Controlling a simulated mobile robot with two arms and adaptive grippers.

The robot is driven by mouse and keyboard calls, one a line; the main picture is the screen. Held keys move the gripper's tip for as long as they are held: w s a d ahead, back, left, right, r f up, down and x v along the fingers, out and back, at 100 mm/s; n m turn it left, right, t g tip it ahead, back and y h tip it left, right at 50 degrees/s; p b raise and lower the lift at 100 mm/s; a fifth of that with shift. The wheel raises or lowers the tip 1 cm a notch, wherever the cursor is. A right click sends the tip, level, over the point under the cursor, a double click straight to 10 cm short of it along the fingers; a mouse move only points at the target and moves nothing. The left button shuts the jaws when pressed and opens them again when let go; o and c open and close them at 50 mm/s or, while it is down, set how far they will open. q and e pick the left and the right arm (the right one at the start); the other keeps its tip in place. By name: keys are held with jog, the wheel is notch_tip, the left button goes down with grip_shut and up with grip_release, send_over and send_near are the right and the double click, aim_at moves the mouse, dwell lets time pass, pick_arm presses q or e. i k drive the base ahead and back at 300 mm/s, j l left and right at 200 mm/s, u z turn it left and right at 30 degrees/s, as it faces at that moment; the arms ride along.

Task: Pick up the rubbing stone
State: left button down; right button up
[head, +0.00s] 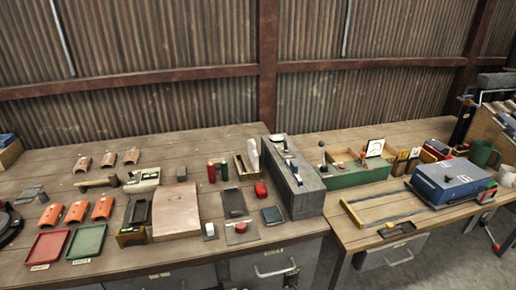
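I cannot tell for certain which piece is the rubbing stone. Candidates lie on the left bench: a flat dark grey slab (234,203) right of the middle, grey blocks (28,194) at the left, and a dark block in a small tray (138,212) beside a pinkish-brown board (177,212). All lie on the bench top, with nothing gripping them. Neither of my grippers can be made out in the head view.
A red tray (47,248) and a green tray (86,242) lie at the front left. Orange tiles (76,211) and a hammer (98,183) are behind. A tall grey box (291,178) stands at the right end. A dark shape (9,224) at the left edge is unclear.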

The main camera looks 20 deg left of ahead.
aim_at(182, 172)
jog(key=u, duration=1.25)
